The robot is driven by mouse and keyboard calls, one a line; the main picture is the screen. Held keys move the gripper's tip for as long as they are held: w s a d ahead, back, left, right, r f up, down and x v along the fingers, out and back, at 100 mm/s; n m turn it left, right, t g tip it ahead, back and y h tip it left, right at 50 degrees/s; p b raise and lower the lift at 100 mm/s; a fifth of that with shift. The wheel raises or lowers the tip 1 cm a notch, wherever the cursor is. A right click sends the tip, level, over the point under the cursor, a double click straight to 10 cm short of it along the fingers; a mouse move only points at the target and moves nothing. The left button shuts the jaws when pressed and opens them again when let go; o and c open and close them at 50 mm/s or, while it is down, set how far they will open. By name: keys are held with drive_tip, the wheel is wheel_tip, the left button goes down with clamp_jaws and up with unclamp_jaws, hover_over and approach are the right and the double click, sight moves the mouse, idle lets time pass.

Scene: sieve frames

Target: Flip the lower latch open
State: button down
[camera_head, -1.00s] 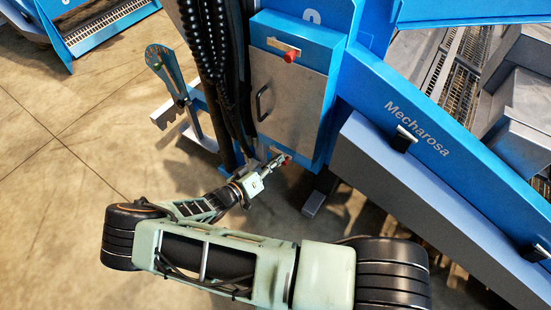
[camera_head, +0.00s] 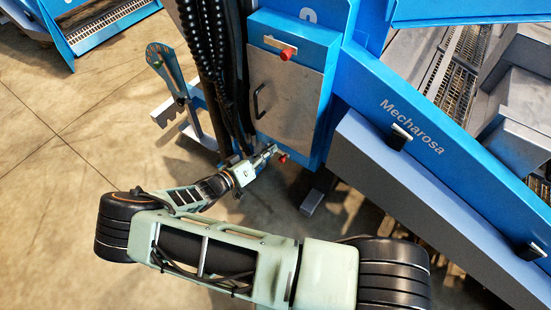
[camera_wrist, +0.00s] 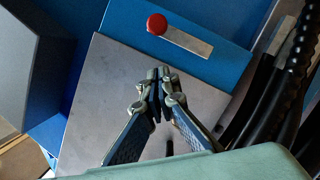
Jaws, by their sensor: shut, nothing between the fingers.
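The lower latch is a pale metal strip with a red knob (camera_head: 283,158), low on the blue cabinet in the head view. My gripper (camera_head: 270,150) is beside this knob, on its left, and hides most of the strip. The wrist view looks upside down: the lower latch's strip (camera_wrist: 190,40) is at the top, with its red knob (camera_wrist: 157,24) at the left end. There my gripper (camera_wrist: 159,73) is shut and empty, with its fingertips in front of the grey door, apart from the strip in the picture. I cannot tell whether it touches the cabinet.
The grey door (camera_head: 290,100) has a black handle (camera_head: 260,101). An upper latch with a red knob (camera_head: 287,54) is above it. Black hoses (camera_head: 215,60) run down just left of the cabinet. A blue conveyor beam (camera_head: 430,125) slopes to the right. Open concrete floor (camera_head: 60,190) is at left.

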drive_tip(key=p+v, duration=0.1)
drive_tip(key=v, duration=0.9)
drive_tip(key=shift+r+p, duration=0.3)
drive_tip(key=shift+p, duration=0.05)
drive_tip(key=shift+s+d, duration=0.1)
